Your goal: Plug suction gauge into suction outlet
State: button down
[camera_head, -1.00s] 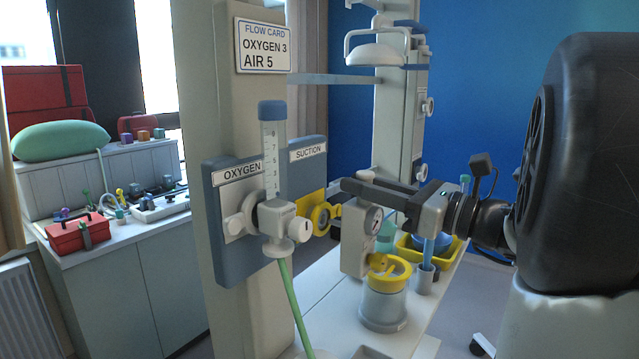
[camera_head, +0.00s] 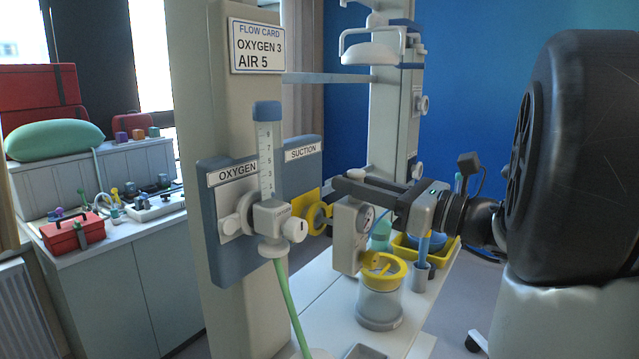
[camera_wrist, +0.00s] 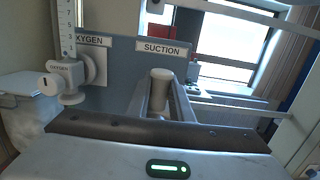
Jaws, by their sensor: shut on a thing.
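The suction gauge, a pale grey box (camera_head: 348,240) with a round dial, hangs in my gripper (camera_head: 350,182) in the head view. My gripper is shut on its top; in the wrist view a pale cylindrical part (camera_wrist: 161,90) sits between the fingers (camera_wrist: 160,103). The yellow suction outlet (camera_head: 313,217) is on the blue-grey panel under the SUCTION label (camera_head: 303,152). The gauge is just right of the outlet in the head view; whether they touch cannot be told. The gauge's back is hidden. In the wrist view the SUCTION label (camera_wrist: 165,49) is beyond the fingers, and the outlet is hidden.
The oxygen flowmeter (camera_head: 272,215) with a green hose stands left of the outlet, close to the gauge. A yellow-lidded jar (camera_head: 380,300) stands below the gauge on the white surface. A yellow tray (camera_head: 408,250) and a grey cup (camera_head: 421,280) are behind it.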

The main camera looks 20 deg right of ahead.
jog(key=shift+p+x, duration=0.45)
jog(key=shift+x, duration=1.25)
dwell(1.6)
jog(key=shift+f, duration=0.1)
jog(key=c, duration=1)
grip_release()
jog(key=shift+r+p+v, duration=0.15)
jog(key=shift+p+v, duration=0.15)
jog(key=shift+v, duration=1.6)
jog(key=shift+r+p+v, duration=0.15)
jog(key=shift+p+v, duration=0.15)
jog(key=shift+v, duration=1.55)
jog(key=shift+r, duration=0.1)
